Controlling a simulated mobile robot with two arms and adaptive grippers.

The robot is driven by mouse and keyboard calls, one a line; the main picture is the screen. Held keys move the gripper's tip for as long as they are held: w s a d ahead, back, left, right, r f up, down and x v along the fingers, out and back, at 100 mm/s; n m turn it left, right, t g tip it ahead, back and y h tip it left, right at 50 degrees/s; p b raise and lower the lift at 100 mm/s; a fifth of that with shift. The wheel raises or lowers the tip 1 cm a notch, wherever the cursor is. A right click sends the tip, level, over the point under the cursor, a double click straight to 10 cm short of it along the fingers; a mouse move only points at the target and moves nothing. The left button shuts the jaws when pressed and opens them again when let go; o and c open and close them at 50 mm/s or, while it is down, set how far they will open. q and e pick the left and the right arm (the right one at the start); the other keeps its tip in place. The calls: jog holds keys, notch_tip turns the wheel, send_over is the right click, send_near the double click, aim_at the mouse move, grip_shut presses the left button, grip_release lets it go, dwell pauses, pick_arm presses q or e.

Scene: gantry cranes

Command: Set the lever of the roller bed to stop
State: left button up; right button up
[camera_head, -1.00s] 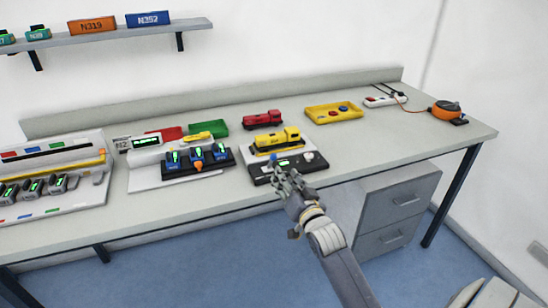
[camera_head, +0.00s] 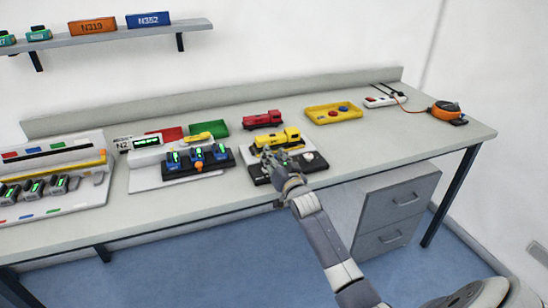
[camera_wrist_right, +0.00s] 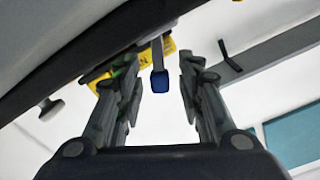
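The roller bed's black control box (camera_head: 316,166) stands near the front edge of the table, with a white knob (camera_head: 307,157) on its right side. A lever with a blue tip (camera_wrist_right: 159,82) shows in the right wrist view, between the two fingers and apparently apart from both. My right gripper (camera_wrist_right: 160,68) is open around it. In the head view the right gripper (camera_head: 278,159) is over the left part of the box and hides the lever there. The lever's markings cannot be read. My left gripper is not in view.
A yellow locomotive (camera_head: 277,139) stands just behind the box, with a red one (camera_head: 263,120) farther back. To the left is a black stand (camera_head: 172,172) with several blue devices. A yellow tray (camera_head: 326,119) stands at the back right. The table's right front is clear.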

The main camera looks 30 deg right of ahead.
grip_shut()
jog(key=shift+w+a+r+n+p, duration=0.1)
jog(key=shift+a+r+n+p, duration=0.25)
jog(key=shift+n+p, duration=0.45)
jog(key=shift+w+a+n, duration=0.1)
jog(key=shift+a+n, duration=0.4)
jog(key=shift+n, duration=0.7)
jog(key=shift+a+f+n, duration=0.1)
jog(key=shift+a+n, duration=0.1)
jog(key=shift+n, duration=0.4)
grip_release()
